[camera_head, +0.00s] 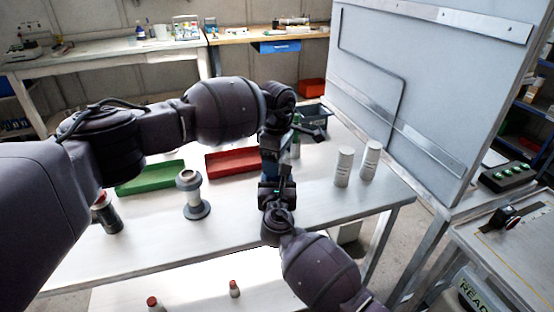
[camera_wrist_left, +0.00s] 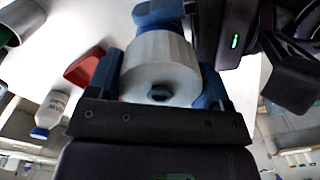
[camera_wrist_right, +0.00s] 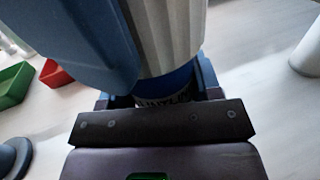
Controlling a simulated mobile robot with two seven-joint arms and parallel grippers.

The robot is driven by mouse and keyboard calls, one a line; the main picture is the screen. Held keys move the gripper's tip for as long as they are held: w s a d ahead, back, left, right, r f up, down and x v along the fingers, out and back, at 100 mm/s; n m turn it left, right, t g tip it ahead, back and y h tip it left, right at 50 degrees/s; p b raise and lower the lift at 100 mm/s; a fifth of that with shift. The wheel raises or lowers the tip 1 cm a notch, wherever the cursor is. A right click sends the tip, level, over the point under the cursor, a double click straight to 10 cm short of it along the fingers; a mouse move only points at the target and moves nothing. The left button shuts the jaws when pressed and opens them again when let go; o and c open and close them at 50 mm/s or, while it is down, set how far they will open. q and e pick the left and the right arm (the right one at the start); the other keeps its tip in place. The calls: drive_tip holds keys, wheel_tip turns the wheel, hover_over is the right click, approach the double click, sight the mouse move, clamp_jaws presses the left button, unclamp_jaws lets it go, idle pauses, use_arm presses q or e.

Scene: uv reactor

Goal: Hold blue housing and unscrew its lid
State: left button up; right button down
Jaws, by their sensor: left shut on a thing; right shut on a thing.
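The blue housing (camera_head: 271,168) is upright between my two grippers above the table, mostly covered by them in the head view. My right gripper (camera_head: 273,187) is shut around its body; the right wrist view shows a blue band of the housing (camera_wrist_right: 180,82) with dark lettering between the fingers. Its pale ribbed lid (camera_wrist_right: 175,35) is on top. My left gripper (camera_wrist_left: 162,75) comes from above and is shut on the lid, whose round top (camera_wrist_left: 158,85) faces the left wrist camera. Whether any thread gap is open between lid and housing cannot be told.
On the table stand a grey flanged spool-shaped part (camera_head: 192,195), two white cylinders (camera_head: 344,167), a green tray (camera_head: 150,178) and a red tray (camera_head: 231,162). A dark bin (camera_head: 313,114) is at the back. A grey panel (camera_head: 430,80) rises at the right.

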use_arm(q)
drive_tip(key=n, duration=1.8)
drive_tip(key=shift+n, duration=0.3)
drive_tip(key=n, duration=0.5)
drive_tip(key=shift+n, duration=0.3)
drive_tip(key=n, duration=0.5)
drive_tip(key=shift+r+n, duration=0.1)
drive_tip(key=shift+n, duration=0.2)
drive_tip(key=n, duration=0.9)
drive_tip(key=shift+n, duration=0.4)
drive_tip(key=n, duration=0.5)
